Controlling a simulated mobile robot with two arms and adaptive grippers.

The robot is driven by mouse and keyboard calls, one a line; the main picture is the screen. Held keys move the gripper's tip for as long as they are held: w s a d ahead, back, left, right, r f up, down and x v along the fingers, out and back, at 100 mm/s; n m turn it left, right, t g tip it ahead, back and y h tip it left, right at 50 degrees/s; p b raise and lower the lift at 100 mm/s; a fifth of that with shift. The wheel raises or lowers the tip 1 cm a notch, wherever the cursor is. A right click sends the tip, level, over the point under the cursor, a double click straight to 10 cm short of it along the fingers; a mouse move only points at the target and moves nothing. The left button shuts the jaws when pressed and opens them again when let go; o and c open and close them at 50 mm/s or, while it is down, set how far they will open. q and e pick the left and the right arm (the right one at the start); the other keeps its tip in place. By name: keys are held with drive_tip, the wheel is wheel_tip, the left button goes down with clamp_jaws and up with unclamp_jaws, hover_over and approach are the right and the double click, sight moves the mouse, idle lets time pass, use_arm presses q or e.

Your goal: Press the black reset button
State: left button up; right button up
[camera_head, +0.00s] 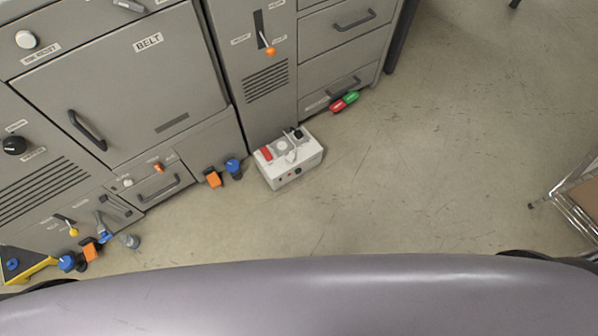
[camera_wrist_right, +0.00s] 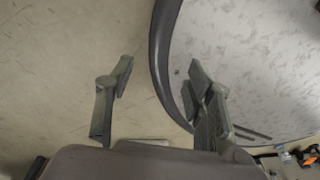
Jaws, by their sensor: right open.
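A white control box (camera_head: 290,165) stands on the floor against the grey machine. On its top are a red part (camera_head: 266,153), a pale round part and a black knob-like part (camera_head: 297,133). Small dark and red spots show on its front, too small to read. A black round knob (camera_head: 14,145) sits on the machine's panel at the left. I cannot tell which black part is the reset button. My right gripper (camera_wrist_right: 160,82) is open and empty over the floor in the right wrist view. Neither gripper shows in the head view.
The grey machine (camera_head: 120,85) with its BELT door fills the upper left. Orange and blue parts (camera_head: 213,178) and a red-and-green piece (camera_head: 344,102) lie along its foot. A metal-framed stand (camera_head: 575,205) is at the right edge. The floor (camera_head: 440,150) between is clear.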

drive_tip(key=shift+w+d, duration=0.1)
drive_tip(key=shift+d, duration=0.2)
